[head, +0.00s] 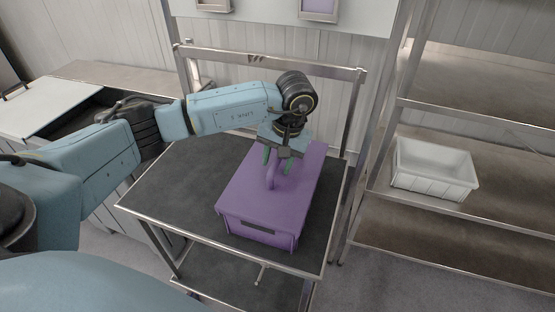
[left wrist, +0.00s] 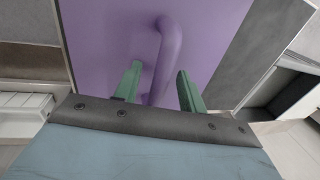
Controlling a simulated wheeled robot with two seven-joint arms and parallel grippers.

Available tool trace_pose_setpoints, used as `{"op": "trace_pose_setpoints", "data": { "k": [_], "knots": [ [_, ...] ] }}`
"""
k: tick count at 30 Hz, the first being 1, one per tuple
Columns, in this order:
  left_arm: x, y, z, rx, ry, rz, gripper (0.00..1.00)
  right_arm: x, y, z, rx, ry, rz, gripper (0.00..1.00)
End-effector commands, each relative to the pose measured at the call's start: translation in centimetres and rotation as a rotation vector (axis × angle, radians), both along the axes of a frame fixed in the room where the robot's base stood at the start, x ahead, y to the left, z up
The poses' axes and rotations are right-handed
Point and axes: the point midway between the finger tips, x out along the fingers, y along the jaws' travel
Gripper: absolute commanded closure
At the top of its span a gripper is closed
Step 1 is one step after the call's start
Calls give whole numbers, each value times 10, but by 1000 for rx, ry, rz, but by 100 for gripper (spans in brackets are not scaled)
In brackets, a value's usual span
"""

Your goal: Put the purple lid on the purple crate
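The purple lid (head: 302,163) lies on top of the purple crate (head: 258,228), lined up with it and looking flat; I cannot see whether the far edge is fully seated. The crate stands on the dark top of a cart. The lid's raised handle (head: 271,177) also shows in the left wrist view (left wrist: 168,58). My left gripper (head: 277,163) is above the lid, its green fingers apart on either side of the handle, with gaps visible in the left wrist view (left wrist: 159,88). My right gripper is not in view.
The cart top (head: 175,190) is clear left of the crate. The cart's metal push bar (head: 270,60) rises behind. A white bin (head: 434,168) sits on the metal shelf rack at right. A worktop (head: 50,105) stands at left.

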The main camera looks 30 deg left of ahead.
Motion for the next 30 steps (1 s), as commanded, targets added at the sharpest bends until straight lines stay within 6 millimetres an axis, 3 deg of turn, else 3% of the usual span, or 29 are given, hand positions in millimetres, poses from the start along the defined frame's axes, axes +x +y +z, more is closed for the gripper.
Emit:
{"op": "trace_pose_setpoints", "data": {
  "k": [5,10,24,30],
  "knots": [
    [0,0,0,0,1,0,59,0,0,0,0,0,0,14],
    [2,-3,15,0,-3,-2,59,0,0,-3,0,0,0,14],
    [6,-22,113,1,-4,-1,59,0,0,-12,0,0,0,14],
    [6,-25,129,0,-2,0,59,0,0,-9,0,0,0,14]
  ]
}}
